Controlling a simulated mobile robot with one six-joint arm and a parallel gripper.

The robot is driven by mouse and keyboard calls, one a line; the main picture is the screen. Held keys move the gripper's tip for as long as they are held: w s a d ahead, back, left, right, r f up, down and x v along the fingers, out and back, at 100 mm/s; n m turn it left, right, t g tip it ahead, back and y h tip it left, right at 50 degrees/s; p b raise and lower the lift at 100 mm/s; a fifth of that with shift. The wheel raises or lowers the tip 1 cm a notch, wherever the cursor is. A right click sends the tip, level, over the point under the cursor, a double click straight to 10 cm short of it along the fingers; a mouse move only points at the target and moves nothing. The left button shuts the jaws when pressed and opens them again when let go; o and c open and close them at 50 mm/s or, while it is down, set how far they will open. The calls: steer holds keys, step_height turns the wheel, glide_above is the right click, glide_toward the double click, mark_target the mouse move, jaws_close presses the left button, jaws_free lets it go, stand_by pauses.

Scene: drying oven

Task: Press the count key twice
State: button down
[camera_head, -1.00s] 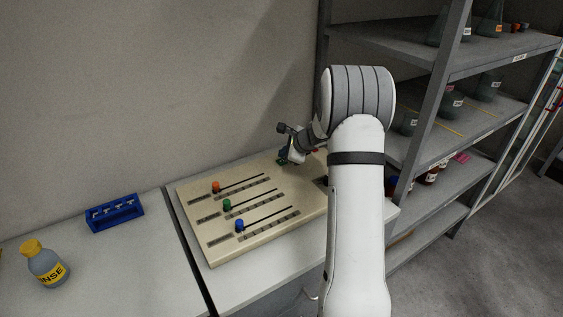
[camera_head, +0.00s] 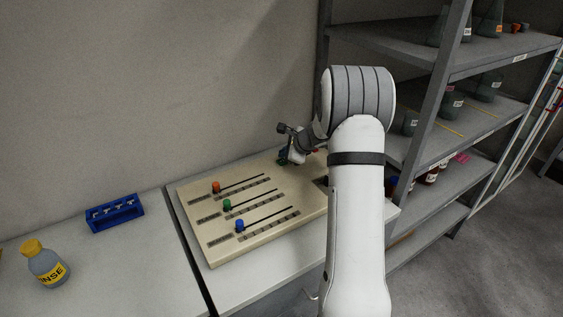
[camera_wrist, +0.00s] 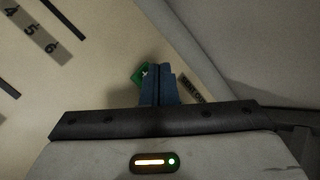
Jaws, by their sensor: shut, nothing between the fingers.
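A beige panel (camera_head: 262,238) lies on the bench and carries a small green key (camera_head: 281,161) near its far edge. In the wrist view the green key (camera_wrist: 138,74) shows just left of my fingertips, partly hidden behind them. A dark label (camera_wrist: 191,88) lies to the right of the fingers; its text is too blurred to read surely. My gripper (camera_wrist: 158,72) is shut and empty, with its blue fingers pointing at the panel beside or over the key. I cannot tell whether the tips touch the key. My forearm hides the panel's right part in the head view.
Three sliders with orange (camera_head: 216,187), green (camera_head: 227,205) and blue (camera_head: 239,225) knobs sit on the panel's left part. A blue rack (camera_head: 115,214) and a yellow-capped bottle (camera_head: 44,264) stand left. Metal shelving (camera_head: 440,130) with glassware rises close on the right.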

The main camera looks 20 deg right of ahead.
steer(key=shift+f, duration=0.1)
stand_by(0.4)
steer(key=shift+f+b, duration=0.3)
steer(key=shift+b, duration=0.25)
steer(key=shift+f+b, duration=0.5)
steer(key=shift+b, duration=0.05)
stand_by(0.5)
steer(key=shift+r, duration=0.15)
steer(key=shift+r+p, duration=0.6)
steer(key=shift+r, duration=0.15)
steer(key=shift+r+p, duration=1.9)
steer(key=shift+r, duration=0.6)
